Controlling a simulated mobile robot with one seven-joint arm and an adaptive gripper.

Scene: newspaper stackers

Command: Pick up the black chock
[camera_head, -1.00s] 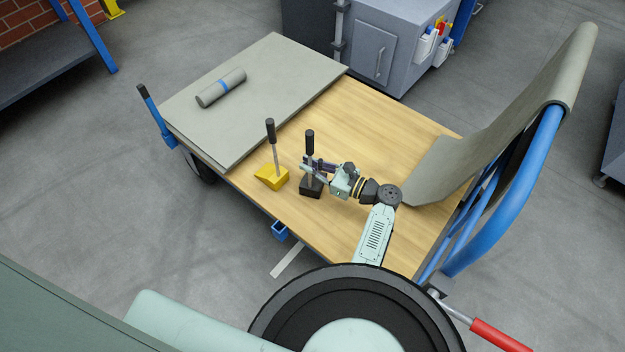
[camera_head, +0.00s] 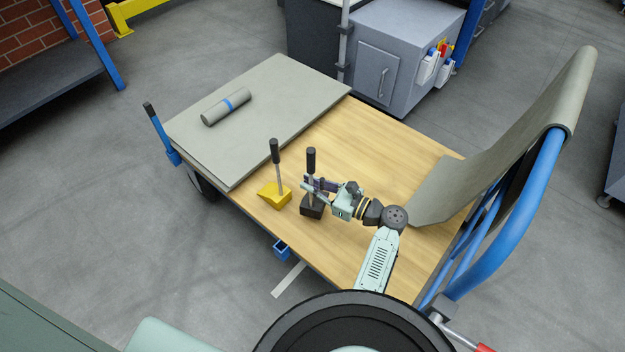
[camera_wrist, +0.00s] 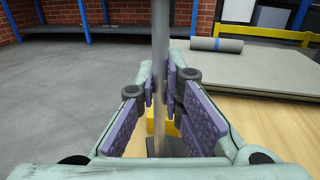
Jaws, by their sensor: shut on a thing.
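The black chock (camera_head: 312,206) has a dark block base and an upright metal rod with a black grip on top. It stands upright at the front left part of the wooden cart deck; I cannot tell whether its base touches the wood. My gripper (camera_head: 312,184) is shut on its rod, below the black grip. In the wrist view the rod (camera_wrist: 160,60) runs upright between my purple finger pads (camera_wrist: 166,105), and the dark base shows below, partly hidden by the fingers. A yellow chock (camera_head: 274,195) with a similar handle stands just left of the black one.
The wooden deck (camera_head: 385,140) is clear behind and right of my gripper. Grey sheets (camera_head: 275,100) with a rolled grey bundle (camera_head: 226,106) lie at the deck's far left. A curved grey sheet (camera_head: 500,135) leans on the blue rail (camera_head: 515,220) at right.

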